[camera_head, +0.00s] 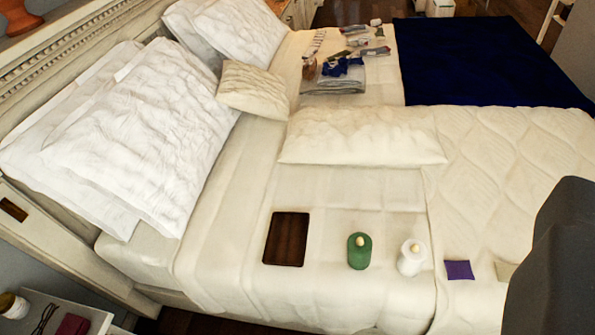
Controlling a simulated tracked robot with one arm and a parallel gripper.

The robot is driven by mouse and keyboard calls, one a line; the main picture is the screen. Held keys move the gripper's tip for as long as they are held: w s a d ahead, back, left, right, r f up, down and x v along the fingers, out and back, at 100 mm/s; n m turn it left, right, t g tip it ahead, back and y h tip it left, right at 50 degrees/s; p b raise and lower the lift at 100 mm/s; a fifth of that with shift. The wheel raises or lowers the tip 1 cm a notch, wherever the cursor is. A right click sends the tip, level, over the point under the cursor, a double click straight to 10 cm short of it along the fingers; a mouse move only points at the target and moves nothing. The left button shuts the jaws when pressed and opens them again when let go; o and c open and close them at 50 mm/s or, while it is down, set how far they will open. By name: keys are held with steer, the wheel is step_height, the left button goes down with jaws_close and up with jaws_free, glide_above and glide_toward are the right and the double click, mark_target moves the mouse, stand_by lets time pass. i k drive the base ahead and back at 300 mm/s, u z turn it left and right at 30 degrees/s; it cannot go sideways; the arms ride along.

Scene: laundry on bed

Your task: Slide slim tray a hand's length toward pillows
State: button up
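The slim tray (286,239) is a dark brown, flat rectangle lying on the cream bed cover near the bed's near side. White pillows lean at the headboard: a large pair (130,130) to the left of the tray, and another pair (235,30) farther back. A small cream cushion (254,90) and a long cream pillow (360,138) lie beyond the tray. Bare sheet shows between the tray and the large pillows. A dark grey shape at the right edge may be part of my arm or gripper; no fingertips can be made out.
A green lidded jar (360,252) and a white one (411,258) stand to the right of the tray. A purple square (459,270) and a beige square (505,270) lie farther right. Folded cloth (338,80) and small items sit at the back. A nightstand (95,315) is lower left.

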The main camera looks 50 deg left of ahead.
mark_target(285, 243)
steer(key=u, duration=1.1)
